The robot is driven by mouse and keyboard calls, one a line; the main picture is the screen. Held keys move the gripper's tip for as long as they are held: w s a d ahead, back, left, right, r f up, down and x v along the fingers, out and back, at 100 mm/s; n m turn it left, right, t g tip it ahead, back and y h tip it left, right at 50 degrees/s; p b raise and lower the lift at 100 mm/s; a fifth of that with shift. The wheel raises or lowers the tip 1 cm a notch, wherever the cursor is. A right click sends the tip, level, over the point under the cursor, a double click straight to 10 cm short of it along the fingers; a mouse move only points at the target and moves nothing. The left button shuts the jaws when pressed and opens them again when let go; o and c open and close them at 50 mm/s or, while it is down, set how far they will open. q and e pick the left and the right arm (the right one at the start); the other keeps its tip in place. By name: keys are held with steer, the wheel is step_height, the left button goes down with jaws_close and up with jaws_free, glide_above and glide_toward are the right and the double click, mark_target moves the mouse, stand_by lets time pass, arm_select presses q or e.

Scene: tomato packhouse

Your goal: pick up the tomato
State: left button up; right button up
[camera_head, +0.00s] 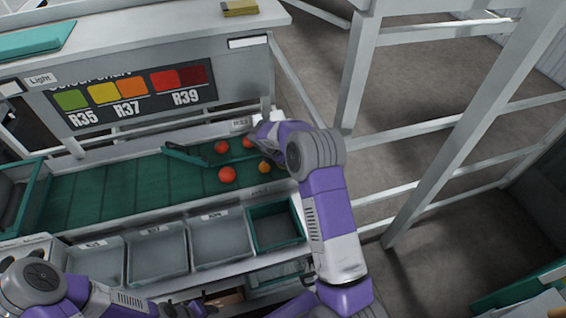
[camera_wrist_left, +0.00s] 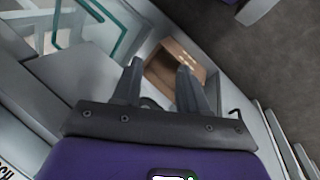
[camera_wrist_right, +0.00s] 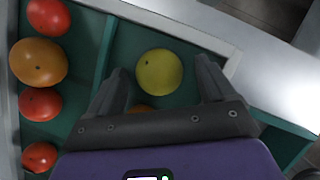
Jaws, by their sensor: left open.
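In the right wrist view a yellow-green tomato (camera_wrist_right: 159,72) lies on green, framed between the fingertips of my right gripper (camera_wrist_right: 162,75). The fingers are apart; I cannot tell how far beyond them it lies. A small part of an orange tomato (camera_wrist_right: 140,108) shows behind the gripper's base. A larger orange tomato (camera_wrist_right: 38,62) and several red ones (camera_wrist_right: 40,104) lie at the left, beyond a divider. In the head view red (camera_head: 227,174) and orange (camera_head: 265,166) tomatoes sit on the green belt; my right arm hides its gripper there. My left gripper (camera_wrist_left: 160,68) is open and empty.
Grey bins (camera_head: 158,258) and a green-rimmed bin (camera_head: 275,228) stand along the belt's front. A colour chart (camera_head: 135,95) hangs behind the green belt (camera_head: 105,195). A cardboard box (camera_wrist_left: 185,58) is below my left gripper. Metal frame posts (camera_head: 455,135) stand at the right.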

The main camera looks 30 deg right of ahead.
steer(key=c, duration=0.8)
steer(key=shift+r, duration=0.15)
